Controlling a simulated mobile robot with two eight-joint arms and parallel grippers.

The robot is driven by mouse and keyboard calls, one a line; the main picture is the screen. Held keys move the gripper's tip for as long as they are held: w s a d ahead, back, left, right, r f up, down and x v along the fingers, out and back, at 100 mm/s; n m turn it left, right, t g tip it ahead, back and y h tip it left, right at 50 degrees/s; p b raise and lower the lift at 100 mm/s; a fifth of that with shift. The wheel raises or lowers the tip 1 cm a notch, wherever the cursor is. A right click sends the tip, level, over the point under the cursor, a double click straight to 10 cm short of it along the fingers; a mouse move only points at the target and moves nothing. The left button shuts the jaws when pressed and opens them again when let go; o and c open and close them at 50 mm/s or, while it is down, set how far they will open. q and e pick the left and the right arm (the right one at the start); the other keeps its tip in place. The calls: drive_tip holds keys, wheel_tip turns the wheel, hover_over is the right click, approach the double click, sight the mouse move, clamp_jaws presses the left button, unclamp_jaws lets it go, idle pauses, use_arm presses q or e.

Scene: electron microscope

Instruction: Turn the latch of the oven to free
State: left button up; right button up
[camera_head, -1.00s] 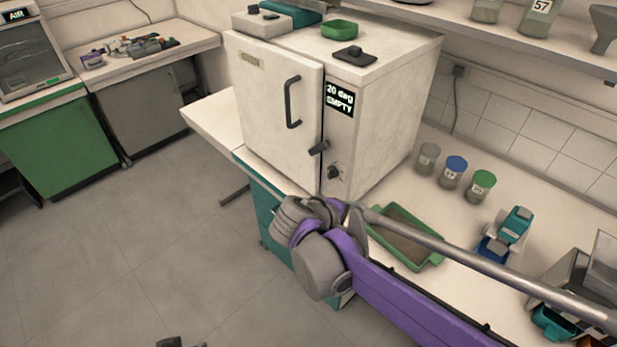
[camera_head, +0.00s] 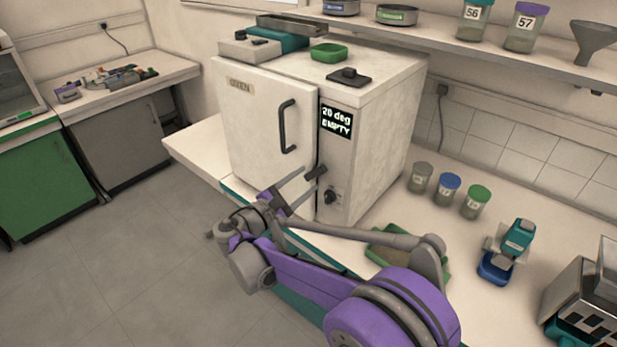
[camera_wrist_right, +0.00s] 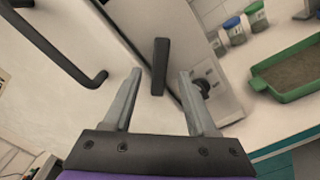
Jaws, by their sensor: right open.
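The white oven (camera_head: 262,130) stands on the bench with its door shut and a dark vertical handle (camera_head: 287,126) on the door. Its dark latch (camera_head: 317,172) sits low at the door's right edge, tilted in the head view. In the right wrist view the latch (camera_wrist_right: 160,66) appears as a dark bar just beyond and between the fingertips. My right gripper (camera_head: 295,185) is open and empty in front of the latch, its fingers pointing at it; it also shows in the right wrist view (camera_wrist_right: 160,75). My left gripper is not in view.
A dark knob (camera_head: 332,196) sits right of the latch, below the display (camera_head: 337,122) reading 20 deg EMPTY. A green tray (camera_head: 440,284) lies partly behind my right arm. Several lidded jars (camera_head: 447,188) stand right of the oven. The floor at left is clear.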

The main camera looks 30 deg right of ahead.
sight(315, 173)
drive_tip(key=shift+x, duration=1.3)
clamp_jaws()
